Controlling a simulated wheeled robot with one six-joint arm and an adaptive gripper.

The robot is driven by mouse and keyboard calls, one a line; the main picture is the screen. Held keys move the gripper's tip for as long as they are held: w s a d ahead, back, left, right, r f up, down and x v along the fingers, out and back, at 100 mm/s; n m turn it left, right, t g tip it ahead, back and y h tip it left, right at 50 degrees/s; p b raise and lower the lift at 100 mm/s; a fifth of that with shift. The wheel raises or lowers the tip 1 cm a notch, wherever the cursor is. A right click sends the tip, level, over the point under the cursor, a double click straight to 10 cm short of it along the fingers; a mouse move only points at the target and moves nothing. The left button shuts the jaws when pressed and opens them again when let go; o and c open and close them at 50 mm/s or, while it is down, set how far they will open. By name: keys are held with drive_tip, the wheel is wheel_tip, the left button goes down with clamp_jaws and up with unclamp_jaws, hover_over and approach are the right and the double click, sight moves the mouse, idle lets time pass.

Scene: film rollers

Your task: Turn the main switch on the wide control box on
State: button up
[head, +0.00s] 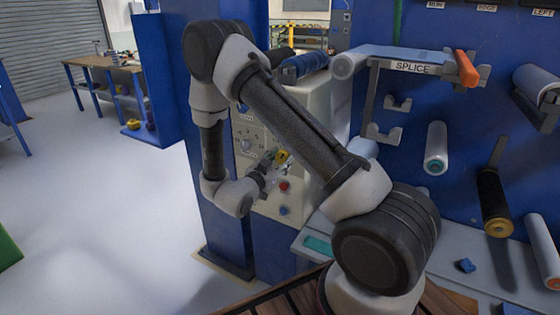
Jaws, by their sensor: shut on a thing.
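The wide control box (310,103) is a cream-coloured cabinet behind my arm, and part of its front is hidden by the arm. A dial with numbers (247,145) sits on the left of its face. A yellow piece, which looks like the main switch (283,156), shows at the fingertips of my gripper (276,163). My gripper is against the front of the box and shut on this switch. The switch's exact angle is too small to tell. Below it are a red button (284,187) and a blue button (284,210).
Right of the box is a blue panel with a SPLICE bracket (412,67) and several rollers, including a black one (493,203). A grey ledge (440,270) holds a small blue block (465,265). A workbench (105,70) stands far left.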

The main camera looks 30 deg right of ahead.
drive_tip(key=shift+m, duration=0.9)
drive_tip(key=o, duration=1)
drive_tip(key=v, duration=1.2)
drive_tip(key=shift+a, duration=0.1)
